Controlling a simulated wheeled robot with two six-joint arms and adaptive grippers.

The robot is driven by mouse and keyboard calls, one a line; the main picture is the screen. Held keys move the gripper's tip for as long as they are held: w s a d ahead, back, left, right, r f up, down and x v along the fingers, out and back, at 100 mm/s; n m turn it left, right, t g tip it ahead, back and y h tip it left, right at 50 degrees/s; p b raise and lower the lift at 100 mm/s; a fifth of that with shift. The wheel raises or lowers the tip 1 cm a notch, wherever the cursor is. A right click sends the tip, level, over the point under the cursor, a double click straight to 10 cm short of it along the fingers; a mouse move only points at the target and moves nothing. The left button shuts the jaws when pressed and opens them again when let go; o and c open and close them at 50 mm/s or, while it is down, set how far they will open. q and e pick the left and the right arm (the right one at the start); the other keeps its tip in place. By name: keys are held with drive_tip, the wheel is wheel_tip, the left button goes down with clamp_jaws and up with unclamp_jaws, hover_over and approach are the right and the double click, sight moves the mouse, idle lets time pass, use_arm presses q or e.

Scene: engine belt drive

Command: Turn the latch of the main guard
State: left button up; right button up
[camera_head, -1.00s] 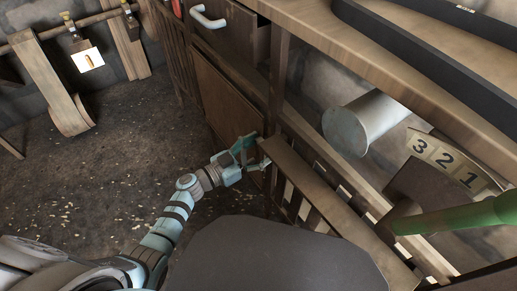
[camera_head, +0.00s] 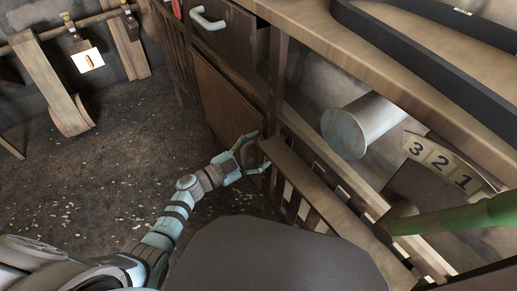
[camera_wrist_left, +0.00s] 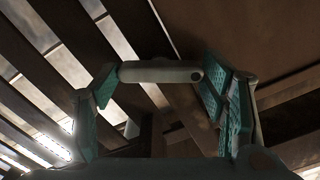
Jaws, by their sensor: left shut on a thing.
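The main guard looks to be the slatted wooden panel (camera_head: 320,198) with a flat top board, right of centre in the head view. My left gripper (camera_head: 261,151) is at its far left end. In the left wrist view the latch (camera_wrist_left: 160,72) is a pale grey bar with a rounded end and a dark dot. It lies across between the two teal-padded fingers of my left gripper (camera_wrist_left: 158,82), one finger at each end of it. The gripper is shut on it lengthwise. In the head view the latch is hidden or too small to make out. My right gripper is not in view.
A cabinet with a white handle (camera_head: 208,19) stands behind the gripper. The floor (camera_head: 100,180) at left is clear apart from small chips.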

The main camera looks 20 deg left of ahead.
use_arm(q)
drive_tip(key=shift+m+b, duration=0.9)
drive_tip(key=shift+m, duration=5.1)
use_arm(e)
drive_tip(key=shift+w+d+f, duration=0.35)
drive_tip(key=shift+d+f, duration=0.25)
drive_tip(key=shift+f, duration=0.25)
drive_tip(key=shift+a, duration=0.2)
use_arm(q)
drive_tip(key=o, duration=1.1)
drive_tip(key=shift+a, duration=0.1)
drive_tip(key=shift+o, duration=0.3)
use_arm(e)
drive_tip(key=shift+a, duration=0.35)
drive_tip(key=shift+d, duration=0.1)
